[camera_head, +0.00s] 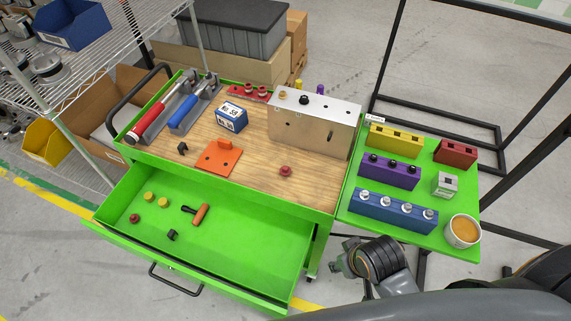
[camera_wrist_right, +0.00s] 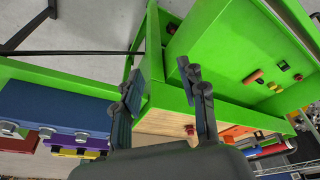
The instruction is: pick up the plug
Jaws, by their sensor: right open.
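Several small round plug-like pieces are in view, and I cannot tell which one the task means. A red one (camera_head: 285,171) stands alone on the wooden top, right of the orange plate; it shows in the right wrist view (camera_wrist_right: 190,129) beyond my gripper. In the open drawer lie yellow pieces (camera_head: 149,196) and a dark red one (camera_head: 134,218). My left gripper is not in view.
An orange plate (camera_head: 218,160), a blue box (camera_head: 232,117) and clamp tools (camera_head: 152,122) stand on the bench. The green side shelf (camera_head: 385,230) holds yellow, red, purple and blue blocks and a cup (camera_head: 463,231).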

